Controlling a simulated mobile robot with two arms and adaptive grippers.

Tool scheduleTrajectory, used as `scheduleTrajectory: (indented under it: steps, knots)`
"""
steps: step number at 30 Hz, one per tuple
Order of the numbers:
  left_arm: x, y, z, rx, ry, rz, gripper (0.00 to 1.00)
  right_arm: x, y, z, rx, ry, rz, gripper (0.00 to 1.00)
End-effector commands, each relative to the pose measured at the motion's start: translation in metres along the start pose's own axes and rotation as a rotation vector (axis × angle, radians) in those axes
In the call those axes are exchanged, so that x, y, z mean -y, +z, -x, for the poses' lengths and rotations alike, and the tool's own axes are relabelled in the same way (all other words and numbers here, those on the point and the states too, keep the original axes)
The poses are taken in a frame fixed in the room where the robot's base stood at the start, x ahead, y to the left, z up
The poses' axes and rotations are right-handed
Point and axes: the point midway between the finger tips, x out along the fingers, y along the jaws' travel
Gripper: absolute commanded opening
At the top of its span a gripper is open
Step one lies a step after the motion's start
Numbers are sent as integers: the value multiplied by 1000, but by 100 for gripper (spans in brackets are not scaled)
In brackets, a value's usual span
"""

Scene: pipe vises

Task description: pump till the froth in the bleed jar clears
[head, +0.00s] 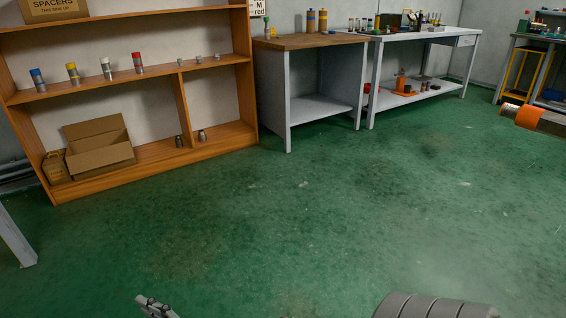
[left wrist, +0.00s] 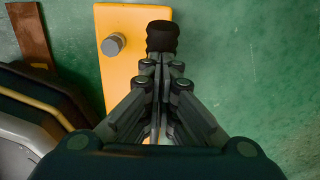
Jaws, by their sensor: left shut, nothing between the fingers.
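My left gripper (left wrist: 158,62) is shut with nothing between its fingers. I cannot make out a bleed jar or froth for certain in either view. My right gripper is not in view.
A wooden shelf (head: 121,96) with colour-capped jars and an open carton (head: 98,146) stands at left. Two benches (head: 310,41) (head: 420,34) line the back wall. An orange cylinder (head: 528,116) shows at right. The green floor (head: 290,215) between is clear.

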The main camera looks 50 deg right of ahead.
Motion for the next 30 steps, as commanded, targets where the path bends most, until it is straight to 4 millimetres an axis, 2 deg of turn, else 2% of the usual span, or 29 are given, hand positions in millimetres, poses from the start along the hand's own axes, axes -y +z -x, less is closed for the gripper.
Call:
scheduleTrajectory:
  steps: [10,24,30]
  knots:
    - [0,1,-9,-2,0,0,0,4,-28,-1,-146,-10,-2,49]
    - [0,1,-10,-1,1,0,0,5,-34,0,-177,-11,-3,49]
    - [0,2,-15,-1,1,0,0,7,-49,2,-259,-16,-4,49]
